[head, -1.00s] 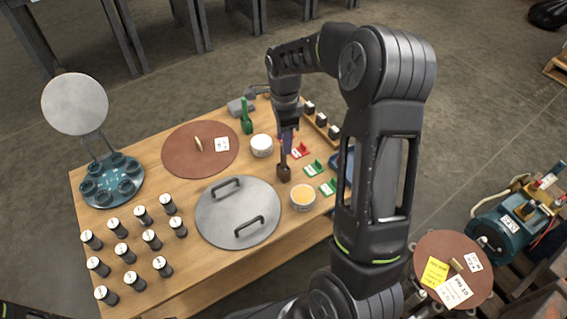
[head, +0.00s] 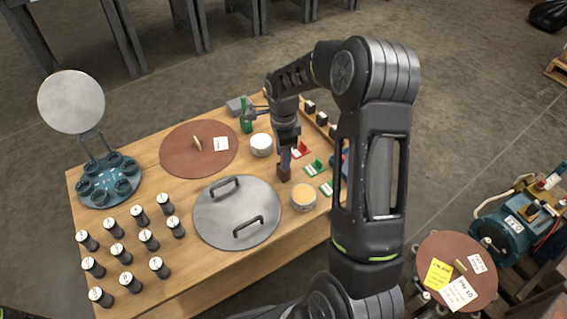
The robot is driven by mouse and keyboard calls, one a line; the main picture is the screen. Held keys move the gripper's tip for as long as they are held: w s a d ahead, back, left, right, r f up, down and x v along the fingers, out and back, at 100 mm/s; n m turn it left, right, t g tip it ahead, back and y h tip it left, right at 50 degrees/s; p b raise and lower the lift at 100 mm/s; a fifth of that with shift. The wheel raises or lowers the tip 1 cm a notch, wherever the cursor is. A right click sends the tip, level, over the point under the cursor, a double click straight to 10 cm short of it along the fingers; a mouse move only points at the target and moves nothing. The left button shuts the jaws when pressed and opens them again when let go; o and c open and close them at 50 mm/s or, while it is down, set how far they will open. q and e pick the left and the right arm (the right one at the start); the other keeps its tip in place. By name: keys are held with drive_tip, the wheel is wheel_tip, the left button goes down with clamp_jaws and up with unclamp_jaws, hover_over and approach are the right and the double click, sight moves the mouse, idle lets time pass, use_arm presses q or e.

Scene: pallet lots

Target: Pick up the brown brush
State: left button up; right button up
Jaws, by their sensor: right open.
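The brown brush (head: 284,172) stands upright on the wooden table, between the grey lid with two handles and the row of red and green pieces. Only its lower part shows clearly. My right gripper (head: 286,150) comes down from above at the brush's upper end, with its jaws open. The gripper hides the top of the brush, and I cannot tell whether the fingers touch it. My left gripper is not in view.
A grey lid (head: 237,212) lies left of the brush. A white tub (head: 261,145) and an orange-topped tub (head: 303,197) stand close by. A green brush-like tool (head: 246,117) stands behind. Several black cylinders (head: 139,217) fill the table's front left.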

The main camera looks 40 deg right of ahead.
drive_tip(key=shift+f, duration=0.15)
drive_tip(key=shift+c, duration=0.2)
idle(0.3)
clamp_jaws()
idle(0.5)
